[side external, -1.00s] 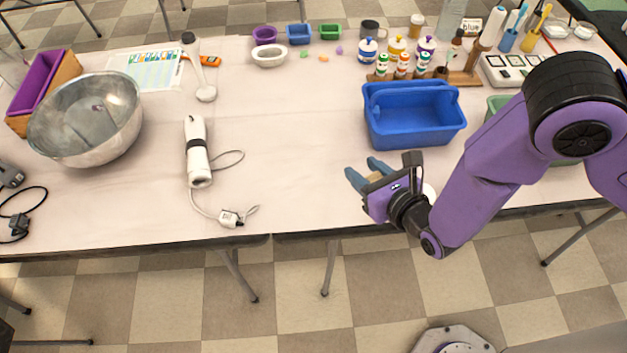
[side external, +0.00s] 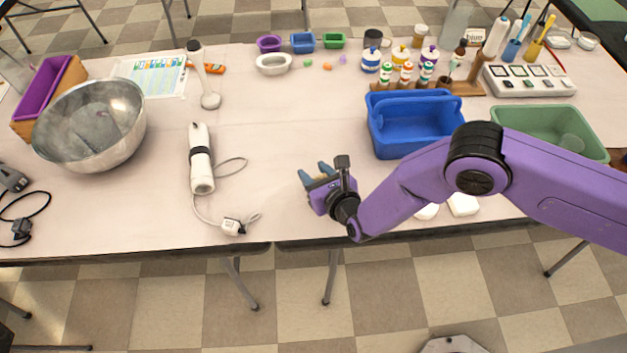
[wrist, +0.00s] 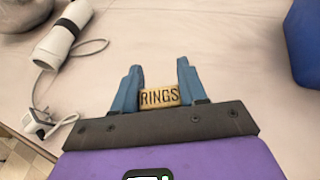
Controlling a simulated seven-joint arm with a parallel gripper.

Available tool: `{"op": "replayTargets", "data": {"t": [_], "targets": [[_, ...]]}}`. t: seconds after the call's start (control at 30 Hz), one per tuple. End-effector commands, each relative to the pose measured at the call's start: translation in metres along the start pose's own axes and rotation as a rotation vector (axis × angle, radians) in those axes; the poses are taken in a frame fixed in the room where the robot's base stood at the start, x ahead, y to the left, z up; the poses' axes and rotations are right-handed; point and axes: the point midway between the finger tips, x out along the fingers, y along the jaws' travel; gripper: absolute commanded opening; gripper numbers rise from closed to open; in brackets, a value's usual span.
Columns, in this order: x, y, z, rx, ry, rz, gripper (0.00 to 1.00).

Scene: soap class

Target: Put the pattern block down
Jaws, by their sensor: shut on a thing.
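A small tan wooden block (wrist: 159,96) with the dark word "RINGS" on its face sits between my two blue fingers in the wrist view. My gripper (wrist: 159,66) is shut on this block. In the side external view my gripper (side external: 317,172) is over the front middle part of the table, left of the blue caddy. The block is hardly visible there behind the fingers. I cannot tell its exact height above the table. The "RINGS" block is the only block I can make out.
A white hand-held device (side external: 201,165) with a cable lies to the left. The blue caddy (side external: 410,140) and a green bin (side external: 548,135) stand to the right. White pieces (side external: 463,203) lie under my arm near the front edge. A metal bowl (side external: 88,125) is far left. The middle is clear.

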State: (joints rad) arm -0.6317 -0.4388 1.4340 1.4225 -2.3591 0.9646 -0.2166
Motion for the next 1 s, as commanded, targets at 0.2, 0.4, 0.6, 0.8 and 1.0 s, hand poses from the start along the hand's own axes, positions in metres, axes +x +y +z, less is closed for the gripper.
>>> {"op": "replayTargets", "data": {"t": [0.2, 0.4, 0.6, 0.8, 1.0], "targets": [[0.009, 0.002, -0.011, -0.002, 0.001, 0.000, 0.12], [0.017, 0.003, -0.029, -0.001, -0.001, 0.000, 0.12], [0.018, 0.002, -0.032, 0.000, -0.001, 0.000, 0.12], [0.019, 0.002, -0.034, 0.000, 0.000, 0.000, 0.12], [0.019, 0.002, -0.034, 0.000, -0.001, 0.000, 0.67]]}}
